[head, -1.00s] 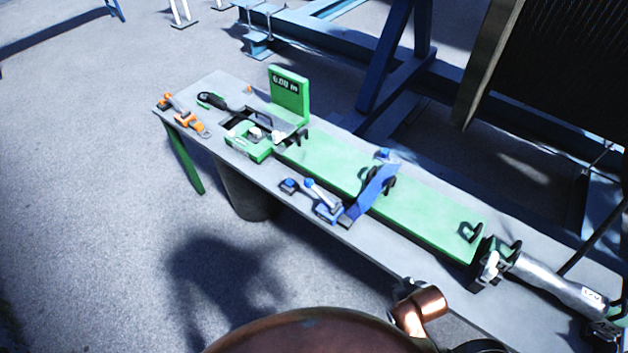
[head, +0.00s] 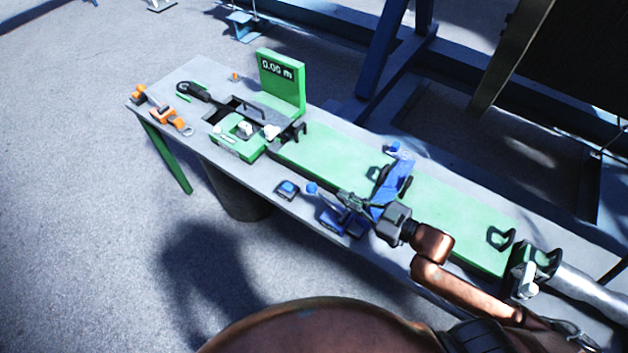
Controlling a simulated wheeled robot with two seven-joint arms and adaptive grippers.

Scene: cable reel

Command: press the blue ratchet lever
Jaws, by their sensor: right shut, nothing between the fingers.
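A blue lever unit stands at the front middle of the bench. Its blue base (head: 336,222) carries a lever with a round blue knob (head: 312,188). Beside it, a wider blue arm (head: 399,177) rises over the green board and has a blue knob (head: 393,147) at its top. I cannot tell for certain which of the two is the ratchet lever. My right gripper (head: 345,198) is shut and empty. It appears just right of the lever's knob, over the base, and hides part of the lever. I cannot tell whether it touches. My left gripper is not in view.
The long green board (head: 450,212) lies along the grey bench (head: 215,80). A green display (head: 283,82) reads 0.00 m. A small blue-topped block (head: 288,190) sits left of the lever. Orange-and-grey fittings (head: 165,115) lie at the left end. A metal cylinder (head: 590,295) is at right.

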